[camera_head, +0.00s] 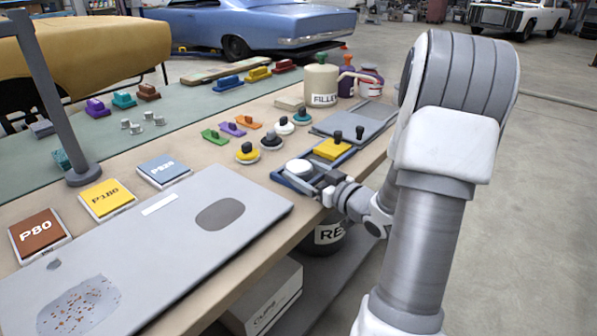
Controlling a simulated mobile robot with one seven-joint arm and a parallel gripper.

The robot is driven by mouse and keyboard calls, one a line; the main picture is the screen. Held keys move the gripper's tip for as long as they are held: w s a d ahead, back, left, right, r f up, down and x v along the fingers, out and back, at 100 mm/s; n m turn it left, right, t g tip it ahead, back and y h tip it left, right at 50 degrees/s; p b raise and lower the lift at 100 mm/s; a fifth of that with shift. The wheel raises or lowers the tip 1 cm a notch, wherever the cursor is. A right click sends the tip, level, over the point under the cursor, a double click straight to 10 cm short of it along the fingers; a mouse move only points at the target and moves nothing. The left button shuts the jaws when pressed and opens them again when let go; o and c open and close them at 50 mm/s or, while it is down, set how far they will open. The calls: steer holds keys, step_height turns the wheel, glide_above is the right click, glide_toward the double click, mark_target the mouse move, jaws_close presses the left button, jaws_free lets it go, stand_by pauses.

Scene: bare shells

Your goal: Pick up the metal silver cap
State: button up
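A pale silver round cap-like disc (299,168) lies at the blue-edged tray (283,181) near the right edge of the workbench. I cannot tell for sure that it is metal. My gripper (318,183) is low at the bench edge, just right of and in front of the disc. It is close to the disc, but I cannot tell whether it touches it. The fingers are small and partly hidden by the wrist, so their opening does not show clearly.
A yellow block (333,149) sits just behind the disc. Several knobbed pads, including a yellow one (247,153), stand to the left. A FILLER can (321,82) stands at the back. A grey panel (170,245) covers the front of the bench (225,178).

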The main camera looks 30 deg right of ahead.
steer(key=c, duration=0.8)
steer(key=shift+o, duration=0.2)
steer(key=shift+r, duration=0.1)
